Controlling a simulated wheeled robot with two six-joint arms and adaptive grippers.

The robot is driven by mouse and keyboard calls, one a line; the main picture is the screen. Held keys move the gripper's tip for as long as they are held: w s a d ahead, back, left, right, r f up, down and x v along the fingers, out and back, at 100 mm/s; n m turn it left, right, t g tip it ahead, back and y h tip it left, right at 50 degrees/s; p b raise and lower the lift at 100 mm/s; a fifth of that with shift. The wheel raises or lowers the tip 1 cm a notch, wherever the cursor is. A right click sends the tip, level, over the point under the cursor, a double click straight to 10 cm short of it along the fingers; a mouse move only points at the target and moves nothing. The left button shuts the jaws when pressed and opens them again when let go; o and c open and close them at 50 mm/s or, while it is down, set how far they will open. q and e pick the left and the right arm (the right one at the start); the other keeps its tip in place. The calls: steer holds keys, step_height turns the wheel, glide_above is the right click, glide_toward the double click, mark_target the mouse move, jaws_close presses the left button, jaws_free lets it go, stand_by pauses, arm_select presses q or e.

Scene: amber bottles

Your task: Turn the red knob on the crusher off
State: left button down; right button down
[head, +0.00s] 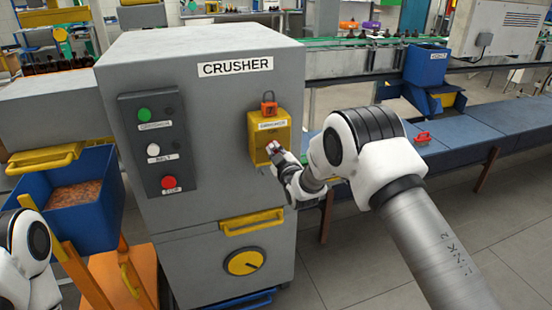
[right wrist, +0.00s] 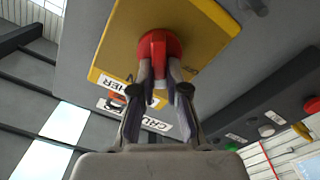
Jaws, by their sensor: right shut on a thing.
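The grey crusher (head: 210,60) stands in the middle of the head view. A yellow switch box (head: 257,135) is on its front, right of the button panel. The red knob (right wrist: 158,45) sits on the yellow box in the right wrist view. My right gripper (right wrist: 160,75) is shut on the knob's handle, one finger on each side. In the head view my right gripper (head: 278,155) is at the lower part of the box and mostly hides the knob. I cannot read the knob's setting. My left gripper is out of view.
An orange-red padlock (head: 268,103) hangs at the top of the yellow box. A dark panel (head: 155,145) with green, white and red buttons is to the left. A blue bin (head: 75,205) stands at the left, and a blue conveyor (head: 490,145) runs at the right.

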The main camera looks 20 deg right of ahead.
steer(key=n+b, duration=0.2)
steer(key=n, duration=0.1)
steer(key=n+b, duration=0.3)
steer(key=n, duration=0.1)
steer(key=f+n+b, duration=0.1)
steer(key=n+b, duration=0.1)
steer(key=n, duration=0.1)
steer(key=shift+a+n, duration=0.25)
steer(key=shift+n, duration=0.15)
steer(key=shift+b, duration=0.3)
steer(key=c, duration=1.2)
jaws_free()
steer(key=s, duration=1.2)
steer(key=shift+d, duration=0.2)
